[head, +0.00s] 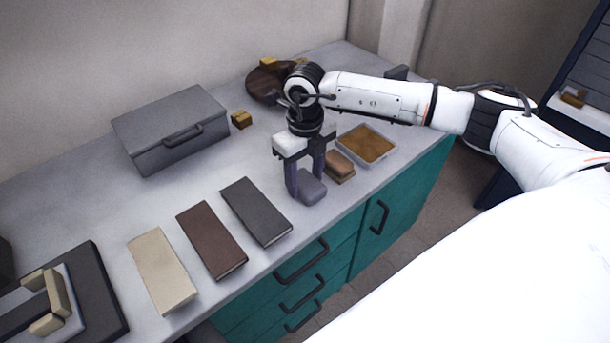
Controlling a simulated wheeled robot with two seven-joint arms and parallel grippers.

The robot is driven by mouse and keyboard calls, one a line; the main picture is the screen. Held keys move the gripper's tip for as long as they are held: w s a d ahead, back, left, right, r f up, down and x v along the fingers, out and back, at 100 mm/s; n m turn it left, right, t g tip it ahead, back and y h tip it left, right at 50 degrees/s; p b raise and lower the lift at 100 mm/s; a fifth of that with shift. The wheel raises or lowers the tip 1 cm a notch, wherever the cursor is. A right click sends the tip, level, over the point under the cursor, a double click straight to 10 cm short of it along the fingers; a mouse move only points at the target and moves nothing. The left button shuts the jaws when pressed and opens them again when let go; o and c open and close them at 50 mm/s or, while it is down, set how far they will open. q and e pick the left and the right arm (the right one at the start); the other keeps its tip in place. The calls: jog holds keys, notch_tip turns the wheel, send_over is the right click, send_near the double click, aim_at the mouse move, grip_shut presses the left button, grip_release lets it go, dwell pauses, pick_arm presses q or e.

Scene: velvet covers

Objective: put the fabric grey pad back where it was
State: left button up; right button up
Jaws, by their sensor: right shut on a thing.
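The grey pad (311,189) is a small, soft-looking grey block near the front edge of the counter. My right gripper (305,180) points down from above and is shut on it, with a finger on either side. The pad is at or just above the counter top; I cannot tell whether it touches. My left gripper is not in view.
A shallow tray with orange-brown content (368,143) stands right of the brown block. Dark grey (257,211), brown (211,240) and cream (161,271) book-like covers lie to the left. A grey case (171,130), a small yellow block (241,119) and a dark round object (264,84) stand behind.

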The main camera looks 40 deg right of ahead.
aim_at(305, 181)
jog(key=shift+f, duration=0.2)
jog(key=o, duration=1)
jog(key=shift+r, duration=0.1)
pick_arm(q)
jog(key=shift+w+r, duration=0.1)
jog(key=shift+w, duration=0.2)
pick_arm(e)
jog(key=shift+r, duration=0.3)
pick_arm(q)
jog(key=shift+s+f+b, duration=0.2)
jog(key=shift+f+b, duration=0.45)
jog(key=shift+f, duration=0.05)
pick_arm(e)
notch_tip(305, 181, up, 12)
jog(key=shift+f, duration=0.1)
